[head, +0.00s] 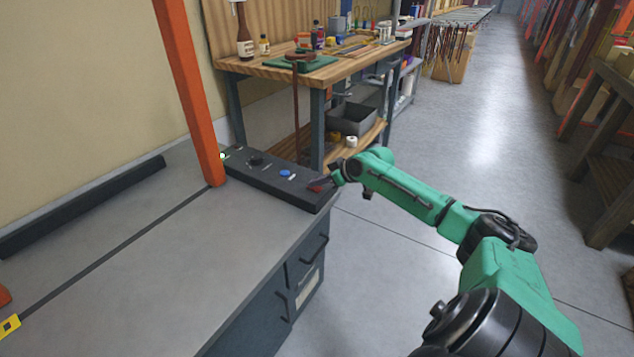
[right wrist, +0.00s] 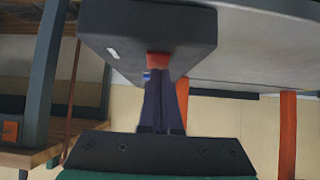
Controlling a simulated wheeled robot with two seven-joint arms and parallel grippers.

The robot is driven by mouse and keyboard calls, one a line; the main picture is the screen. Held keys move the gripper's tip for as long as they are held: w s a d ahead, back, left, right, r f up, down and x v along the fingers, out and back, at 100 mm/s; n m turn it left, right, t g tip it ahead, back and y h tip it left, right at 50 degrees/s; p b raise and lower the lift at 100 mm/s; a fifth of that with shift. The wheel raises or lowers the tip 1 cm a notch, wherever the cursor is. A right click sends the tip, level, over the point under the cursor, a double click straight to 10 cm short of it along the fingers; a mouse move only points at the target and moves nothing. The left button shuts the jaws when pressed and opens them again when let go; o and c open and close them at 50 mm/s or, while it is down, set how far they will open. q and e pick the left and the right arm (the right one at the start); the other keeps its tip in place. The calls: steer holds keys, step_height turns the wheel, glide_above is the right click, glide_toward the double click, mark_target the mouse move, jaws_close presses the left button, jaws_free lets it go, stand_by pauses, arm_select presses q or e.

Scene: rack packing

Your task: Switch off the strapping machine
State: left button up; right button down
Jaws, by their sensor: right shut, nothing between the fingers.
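The strapping machine has a grey top (head: 110,260) and an orange post (head: 185,85). Its dark control box (head: 268,178) lies along the machine's far right edge. My left gripper is out of view.
A wooden workbench (head: 340,72) with bottles, tools and a grey bin (head: 352,118) stands behind the box. A black bar (head: 80,205) lies along the wall side of the machine. The grey floor (head: 470,150) to the right is clear.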

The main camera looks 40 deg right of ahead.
steer(key=shift+w, duration=0.1)
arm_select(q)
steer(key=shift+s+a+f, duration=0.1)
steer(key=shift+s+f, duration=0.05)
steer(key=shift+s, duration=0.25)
arm_select(e)
steer(key=shift+f, duration=0.15)
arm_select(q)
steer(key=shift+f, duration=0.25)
arm_select(e)
steer(key=shift+w+a+r, duration=0.15)
steer(key=shift+w, duration=0.2)
steer(key=shift+w+a+r, duration=0.1)
steer(key=shift+w, duration=0.25)
